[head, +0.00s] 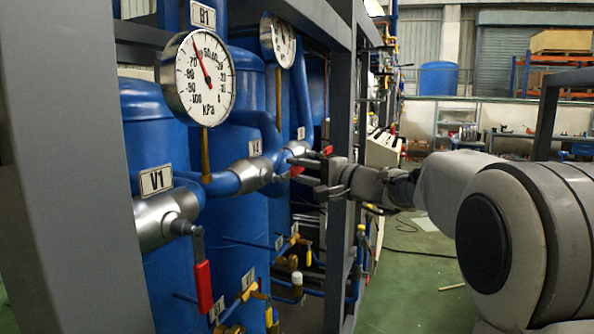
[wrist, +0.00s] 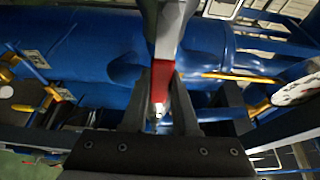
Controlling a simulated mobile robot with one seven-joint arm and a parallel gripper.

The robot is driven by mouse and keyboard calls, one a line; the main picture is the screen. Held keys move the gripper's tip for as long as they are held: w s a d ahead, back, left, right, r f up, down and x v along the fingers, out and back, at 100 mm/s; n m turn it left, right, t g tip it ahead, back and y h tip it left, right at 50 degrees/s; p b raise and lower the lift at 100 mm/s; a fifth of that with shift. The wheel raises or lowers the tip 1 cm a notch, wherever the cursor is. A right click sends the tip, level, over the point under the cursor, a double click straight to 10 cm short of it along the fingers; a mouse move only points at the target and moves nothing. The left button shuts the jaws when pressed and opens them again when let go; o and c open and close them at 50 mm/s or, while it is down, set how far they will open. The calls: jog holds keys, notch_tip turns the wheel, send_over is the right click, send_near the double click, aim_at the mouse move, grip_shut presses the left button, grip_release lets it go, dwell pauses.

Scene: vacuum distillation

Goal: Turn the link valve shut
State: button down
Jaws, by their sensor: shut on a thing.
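A silver valve (head: 252,172) with a small tag above it sits on the blue pipe in the middle of the head view. Its red handle (head: 297,171) is partly hidden by my gripper (head: 303,171). In the wrist view the red handle (wrist: 163,72) lies between the two dark fingers of my gripper (wrist: 161,88), which are shut on it. The grey lever part (wrist: 165,25) runs up from it to the top edge. I cannot read the tag well enough to say if this is the link valve.
A valve tagged V1 (head: 155,220) stands nearer, with its red handle (head: 203,288) hanging down. A gauge tagged B1 (head: 198,78) and a second gauge (head: 278,40) are above. Grey frame posts (head: 343,120) stand close to my arm. Green floor (head: 420,280) is open at right.

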jog(key=shift+f, duration=0.15)
jog(key=s+a+f+m+g+p, duration=0.3)
jog(key=s+f+m+g+p, duration=0.4)
jog(key=m+p, duration=0.6)
jog(key=p, duration=0.4)
jog(key=shift+s+f+m+g, duration=0.3)
jog(key=shift+f+g, duration=0.05)
jog(key=shift+g, duration=0.05)
dwell(0.4)
jog(key=c, duration=0.7)
grip_release()
jog(key=b+v, duration=0.2)
jog(key=v, duration=1.5)
jog(key=shift+s+r, duration=0.15)
jog(key=shift+r, duration=0.05)
